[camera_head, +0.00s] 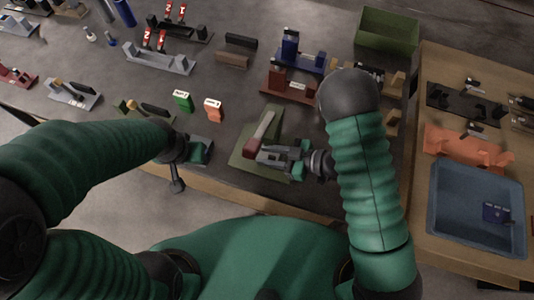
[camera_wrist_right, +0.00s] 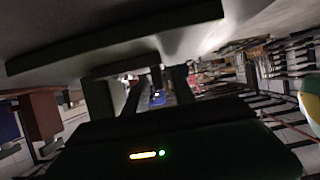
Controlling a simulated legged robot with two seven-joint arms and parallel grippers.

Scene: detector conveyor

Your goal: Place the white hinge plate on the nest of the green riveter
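The green riveter (camera_head: 243,160) stands at the table's front edge in the head view, with a beige lever (camera_head: 264,124) and a dark red block (camera_head: 252,146). My right gripper (camera_head: 266,157) is low over the right part of its base, close to the red block; contact cannot be told. In the right wrist view its two dark fingers (camera_wrist_right: 145,95) stand apart, with background showing between them. I cannot make out the white hinge plate in either view. My left gripper (camera_head: 199,150) is near the front edge, left of the riveter; its fingers are unclear.
A green box (camera_head: 183,101) and an orange box (camera_head: 213,109) stand behind my left gripper. A red-brown fixture (camera_head: 290,84) is behind the riveter, and a green bin (camera_head: 388,30) stands farther back. A blue tray (camera_head: 440,225) is on the right table.

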